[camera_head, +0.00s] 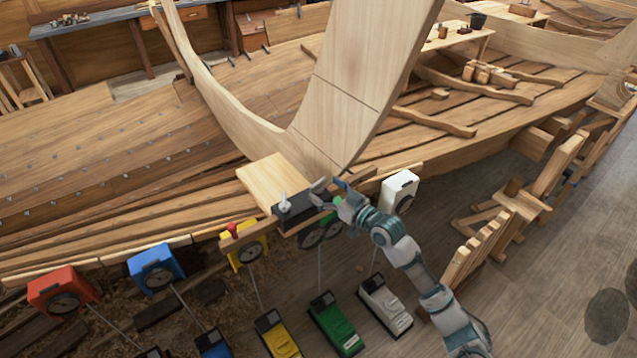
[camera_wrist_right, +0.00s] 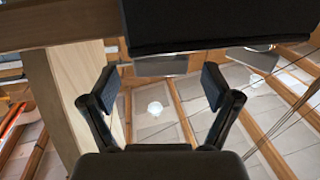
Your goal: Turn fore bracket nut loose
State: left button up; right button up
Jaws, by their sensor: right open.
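A dark bracket-like block (camera_head: 296,214) sits at the hull's edge near the foot of the big curved frame. A small pale upright fitting (camera_head: 284,203) stands on its left part. I cannot tell whether this is the fore bracket nut; no nut shows clearly. My right gripper (camera_head: 330,190) is at the right end of the dark block. In the right wrist view my gripper (camera_wrist_right: 161,86) is open, with nothing between its fingers. A dark block (camera_wrist_right: 200,27) hangs over the fingers there, close to them. My left gripper is out of view.
Red (camera_head: 62,290), blue (camera_head: 156,266), yellow (camera_head: 245,247) and white (camera_head: 399,191) dial boxes line the hull edge, with cables to coloured units below. A green one is partly hidden by the dark block. Wooden trestles (camera_head: 515,205) stand at right.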

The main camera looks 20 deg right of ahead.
aim_at(321, 186)
jog(key=shift+x, duration=1.5)
jog(key=c, duration=1.2)
jog(key=shift+o, duration=0.2)
jog(key=shift+b, duration=0.4)
